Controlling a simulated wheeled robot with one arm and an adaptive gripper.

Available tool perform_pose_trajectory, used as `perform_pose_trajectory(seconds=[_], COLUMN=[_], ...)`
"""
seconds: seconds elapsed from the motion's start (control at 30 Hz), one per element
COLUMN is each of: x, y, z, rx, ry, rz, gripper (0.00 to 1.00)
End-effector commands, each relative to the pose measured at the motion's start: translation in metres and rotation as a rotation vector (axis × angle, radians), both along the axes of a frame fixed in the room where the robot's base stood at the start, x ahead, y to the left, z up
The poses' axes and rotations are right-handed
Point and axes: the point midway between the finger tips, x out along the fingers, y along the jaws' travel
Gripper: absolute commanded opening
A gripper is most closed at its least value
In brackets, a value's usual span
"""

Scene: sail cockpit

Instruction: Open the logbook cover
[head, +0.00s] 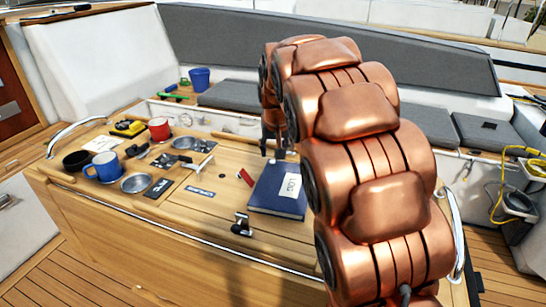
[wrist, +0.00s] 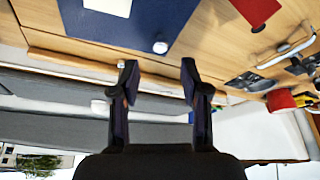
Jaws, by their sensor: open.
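The logbook (head: 276,196) is a dark blue book with a white "LOG" label, lying closed on the wooden cockpit table (head: 215,225). Part of its right side is hidden behind my copper arm in the head view. My gripper (head: 275,150) is at the far side of the logbook, above the table's back edge. In the wrist view my gripper (wrist: 158,82) is open and empty, with its two dark fingers apart. The blue logbook (wrist: 135,25) fills the upper part of that view, beyond the fingertips, with a small white knob (wrist: 160,47) at its edge.
A small red object (head: 246,177) lies beside the logbook. A black-handled winch-like fitting (head: 241,225) sits in front. Grey seat cushions (head: 235,95) lie behind.

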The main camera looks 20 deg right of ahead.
Motion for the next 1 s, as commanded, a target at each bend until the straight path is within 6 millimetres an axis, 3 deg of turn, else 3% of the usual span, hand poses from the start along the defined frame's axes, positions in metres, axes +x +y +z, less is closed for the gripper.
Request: perform_pose_trajectory(seconds=[0.33,0.67,1.0], x=[0.017,0.019,0.019], y=[-0.005,-0.006,-0.006], z=[-0.042,-0.047,-0.047], rx=[0.0,-0.001,-0.001], ry=[0.001,-0.001,-0.001], rz=[0.001,0.001,0.001], gripper=[0.46,0.46,0.1])
